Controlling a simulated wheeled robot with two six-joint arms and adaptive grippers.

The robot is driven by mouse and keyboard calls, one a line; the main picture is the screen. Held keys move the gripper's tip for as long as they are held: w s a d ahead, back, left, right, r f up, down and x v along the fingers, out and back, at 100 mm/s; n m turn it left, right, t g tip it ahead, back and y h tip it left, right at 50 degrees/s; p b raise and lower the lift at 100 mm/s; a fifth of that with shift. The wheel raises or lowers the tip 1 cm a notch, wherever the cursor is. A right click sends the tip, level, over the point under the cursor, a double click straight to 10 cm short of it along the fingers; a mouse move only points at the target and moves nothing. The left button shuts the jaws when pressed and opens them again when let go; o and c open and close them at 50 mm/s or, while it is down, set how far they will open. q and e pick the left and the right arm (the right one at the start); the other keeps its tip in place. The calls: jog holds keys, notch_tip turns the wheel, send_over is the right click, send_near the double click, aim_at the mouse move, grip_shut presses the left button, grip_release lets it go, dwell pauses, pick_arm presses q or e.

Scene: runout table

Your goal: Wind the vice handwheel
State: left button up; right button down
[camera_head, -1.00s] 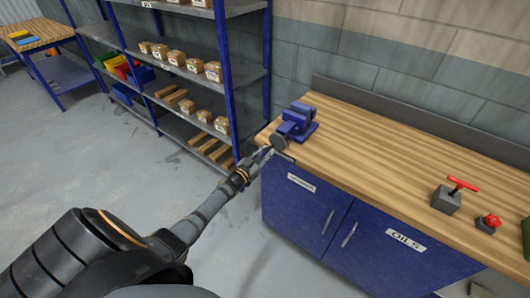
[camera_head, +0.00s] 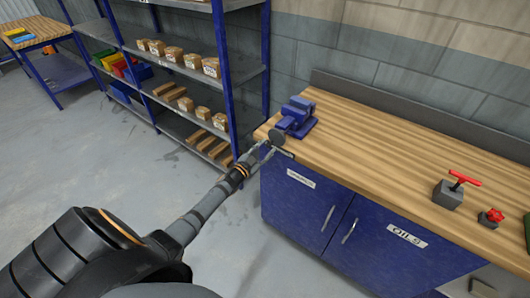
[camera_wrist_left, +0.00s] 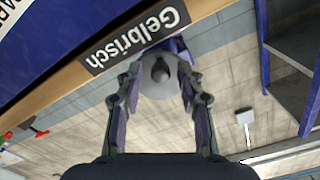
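The blue vice (camera_head: 298,117) stands on the left end of the wooden bench top. Its grey round handwheel (camera_head: 277,136) faces the bench's front edge. My left gripper (camera_head: 267,150) is at the handwheel, just off that edge. In the left wrist view the handwheel (camera_wrist_left: 164,76) lies between the tips of my left gripper (camera_wrist_left: 159,80), with a knob-like dark centre facing the camera. The fingers are spread, one on each side. A gap shows at the left finger; whether the right finger touches the rim I cannot tell. My right gripper is not in view.
The bench (camera_head: 390,140) has blue cupboard doors below. A black "Gelbrisch" label (camera_wrist_left: 137,37) sits on its edge near the wheel. A red T-handle on a grey block (camera_head: 452,190) and a red knob (camera_head: 490,216) stand at right. Shelving (camera_head: 228,90) is behind left.

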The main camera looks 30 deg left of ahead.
pick_arm(q)
jog(key=shift+m, duration=0.5)
jog(key=m+b, duration=0.3)
jog(key=m, duration=0.3)
jog(key=shift+a+f, duration=0.1)
jog(key=shift+f, duration=0.05)
jog(key=shift+m, duration=0.4)
jog(key=m+b, duration=0.5)
jog(key=m, duration=0.1)
jog(key=shift+r+m, duration=0.2)
jog(key=shift+m, duration=0.2)
jog(key=shift+f+m+b, duration=0.25)
jog(key=shift+m+b, duration=0.2)
jog(key=shift+m, duration=0.15)
jog(key=shift+r+m+b, duration=0.1)
jog(key=shift+m+b, duration=0.3)
jog(key=shift+m, duration=0.7)
jog(key=shift+r+m, duration=0.2)
jog(key=shift+m, duration=0.4)
